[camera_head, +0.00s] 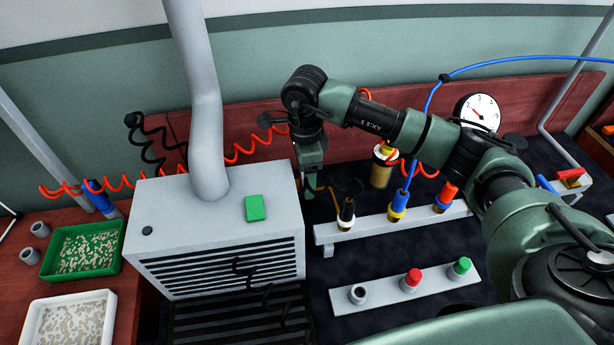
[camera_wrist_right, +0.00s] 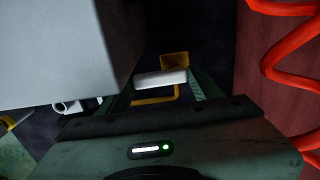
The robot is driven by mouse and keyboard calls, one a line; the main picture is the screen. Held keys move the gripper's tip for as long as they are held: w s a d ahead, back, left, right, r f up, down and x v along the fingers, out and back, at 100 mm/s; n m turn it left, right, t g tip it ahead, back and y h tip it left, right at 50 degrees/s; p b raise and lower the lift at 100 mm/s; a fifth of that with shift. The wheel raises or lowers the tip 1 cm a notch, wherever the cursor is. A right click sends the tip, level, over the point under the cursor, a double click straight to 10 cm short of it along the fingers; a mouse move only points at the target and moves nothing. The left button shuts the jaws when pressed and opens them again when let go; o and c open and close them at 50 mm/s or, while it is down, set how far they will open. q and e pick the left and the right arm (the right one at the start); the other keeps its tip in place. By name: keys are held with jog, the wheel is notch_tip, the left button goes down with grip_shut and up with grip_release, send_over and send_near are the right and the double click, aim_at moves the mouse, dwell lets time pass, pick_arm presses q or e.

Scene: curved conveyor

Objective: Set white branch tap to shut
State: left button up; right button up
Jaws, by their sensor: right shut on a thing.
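The white tap handle (camera_wrist_right: 160,78) lies crosswise between the fingers of my right gripper (camera_wrist_right: 163,88) in the wrist view. Yellow brass-coloured pipe shows just below and behind the handle. The gripper is shut on the handle. In the head view my right gripper (camera_head: 309,188) points down just right of the grey louvred box, and the white handle is hidden there. The handle's angle against its pipe is hard to tell in the dark wrist view. My left gripper is in neither view.
The grey louvred box (camera_head: 180,222) stands close left of the gripper. A red coiled hose (camera_wrist_right: 285,75) hangs to its right in the wrist view. A rail with coloured connectors (camera_head: 415,218) and a strip of capped posts (camera_head: 385,296) lie in front, right of the box.

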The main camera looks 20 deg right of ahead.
jog(key=shift+w, duration=0.1)
dwell(0.4)
jog(key=o, duration=1.4)
jog(key=shift+c, duration=0.2)
notch_tip(320, 180, up, 8)
jog(key=shift+f+b, duration=0.1)
jog(key=shift+b, duration=0.65)
